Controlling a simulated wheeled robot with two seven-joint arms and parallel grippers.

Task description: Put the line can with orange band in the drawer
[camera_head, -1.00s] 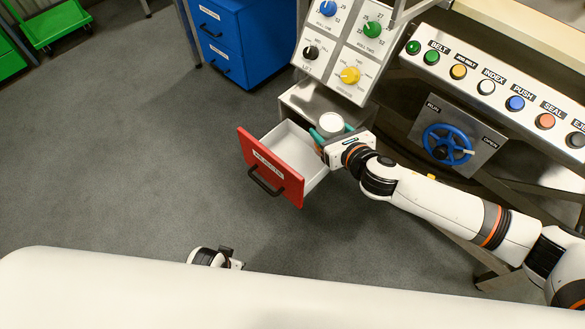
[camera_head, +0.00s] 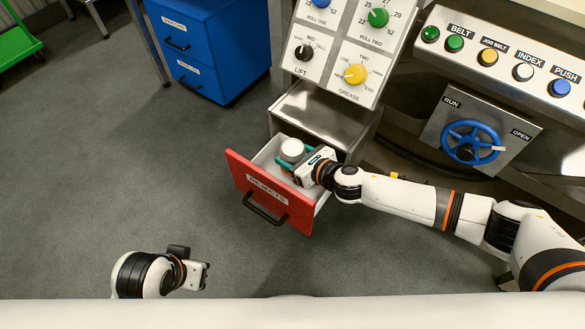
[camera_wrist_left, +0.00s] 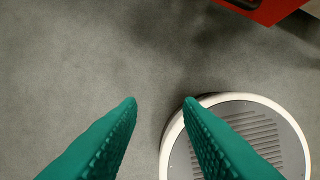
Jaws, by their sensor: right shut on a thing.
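A can with a white top (camera_head: 292,149) is held in my right gripper (camera_head: 295,158), whose teal fingers are closed around its sides. The can is over or inside the open drawer, near its back; I cannot tell if it touches the drawer floor. Its band is hidden by the fingers and the angle. The drawer has a red front (camera_head: 268,190) labelled REJECTS and is pulled out. My left gripper (camera_head: 204,276) is low at the left, away from the drawer. In the left wrist view its teal fingers (camera_wrist_left: 160,102) are apart with nothing between them.
A control panel with knobs (camera_head: 345,45) stands above the drawer. A blue handwheel (camera_head: 468,142) and a row of buttons (camera_head: 523,72) are at the right. A blue cabinet (camera_head: 205,45) stands at the back left. The floor left of the drawer is clear.

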